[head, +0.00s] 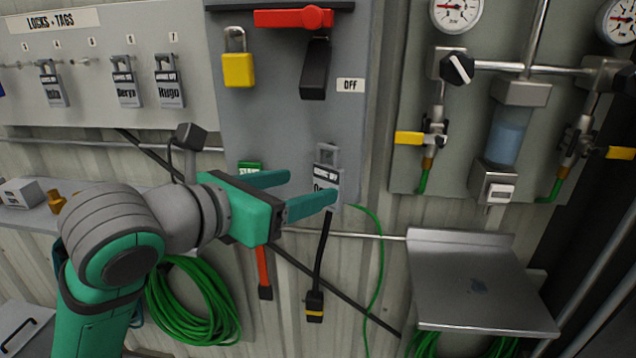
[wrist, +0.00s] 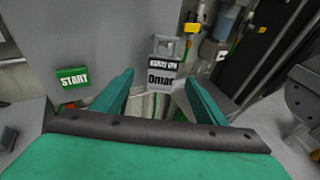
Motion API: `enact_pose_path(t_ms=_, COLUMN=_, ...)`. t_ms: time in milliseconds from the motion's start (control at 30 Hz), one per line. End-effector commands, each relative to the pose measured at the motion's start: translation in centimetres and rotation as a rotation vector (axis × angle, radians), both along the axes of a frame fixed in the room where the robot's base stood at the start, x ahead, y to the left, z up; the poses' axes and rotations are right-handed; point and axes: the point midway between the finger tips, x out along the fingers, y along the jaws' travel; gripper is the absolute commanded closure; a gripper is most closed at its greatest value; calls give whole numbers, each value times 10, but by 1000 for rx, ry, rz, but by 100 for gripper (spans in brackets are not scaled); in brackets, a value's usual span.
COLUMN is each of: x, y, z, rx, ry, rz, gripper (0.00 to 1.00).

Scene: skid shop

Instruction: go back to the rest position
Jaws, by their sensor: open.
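My gripper (head: 312,188) is open in the head view, with its two green fingers spread and pointing right, in front of the grey switch panel (head: 283,120). A grey padlock with a white name tag (head: 327,178) hangs at the panel's lower right, just beyond the fingertips and partly covered by one finger. In the wrist view this padlock (wrist: 162,72) reads "Omar" and stands beyond the gap between the open fingers (wrist: 160,88).
A green START button (wrist: 73,77) is left of the fingers. Above are a yellow padlock (head: 238,68) and a red-handled switch (head: 293,18) by an OFF label. More padlocks hang on the lock board (head: 100,62). A metal shelf (head: 470,280) juts out at right.

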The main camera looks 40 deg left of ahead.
Motion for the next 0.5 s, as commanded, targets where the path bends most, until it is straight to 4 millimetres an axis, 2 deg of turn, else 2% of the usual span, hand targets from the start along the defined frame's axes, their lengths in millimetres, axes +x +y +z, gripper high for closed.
enact_pose_path(t_ms=100, x=-15, y=-1, z=5, rx=3, ry=-3, rz=1, gripper=34)
enact_pose_path(t_ms=200, x=-23, y=-3, z=7, rx=4, ry=-3, rz=-2, gripper=34)
enact_pose_path(t_ms=500, x=-27, y=-5, z=9, rx=4, ry=-5, rz=-5, gripper=34)
